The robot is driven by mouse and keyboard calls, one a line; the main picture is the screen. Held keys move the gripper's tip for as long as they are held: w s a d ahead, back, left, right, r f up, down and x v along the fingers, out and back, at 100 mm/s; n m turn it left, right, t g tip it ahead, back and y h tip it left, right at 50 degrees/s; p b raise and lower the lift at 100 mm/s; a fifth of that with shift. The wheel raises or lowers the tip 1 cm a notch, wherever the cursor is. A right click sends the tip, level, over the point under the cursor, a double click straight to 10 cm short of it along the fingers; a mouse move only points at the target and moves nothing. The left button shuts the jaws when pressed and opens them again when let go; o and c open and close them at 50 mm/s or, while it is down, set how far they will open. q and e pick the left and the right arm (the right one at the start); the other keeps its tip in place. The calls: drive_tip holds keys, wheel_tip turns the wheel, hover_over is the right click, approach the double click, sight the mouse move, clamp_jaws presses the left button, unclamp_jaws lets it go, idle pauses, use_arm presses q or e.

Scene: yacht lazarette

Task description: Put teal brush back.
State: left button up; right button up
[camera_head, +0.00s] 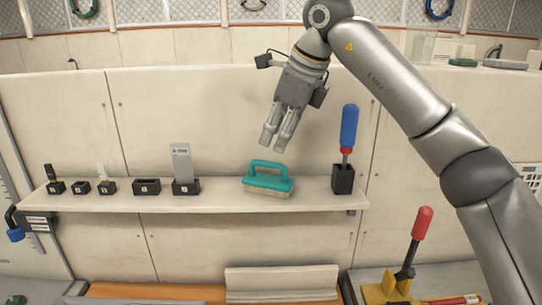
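The teal brush (268,180) sits upright on the wall shelf (220,201), bristles down and arched handle up, right of the middle. My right gripper (273,146) hangs above the brush, pointing down and slightly left, apart from it. Its two fingers are parallel with a narrow gap between them, and nothing is held. My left gripper is not in view.
On the shelf, a black holder with a blue-handled tool (347,135) stands right of the brush. A black block with a grey plate (182,165), an empty-looking black holder (146,187) and smaller holders stand left. Below right is a red-handled lever (421,225).

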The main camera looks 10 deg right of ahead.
drive_tip(key=shift+v, duration=2.1)
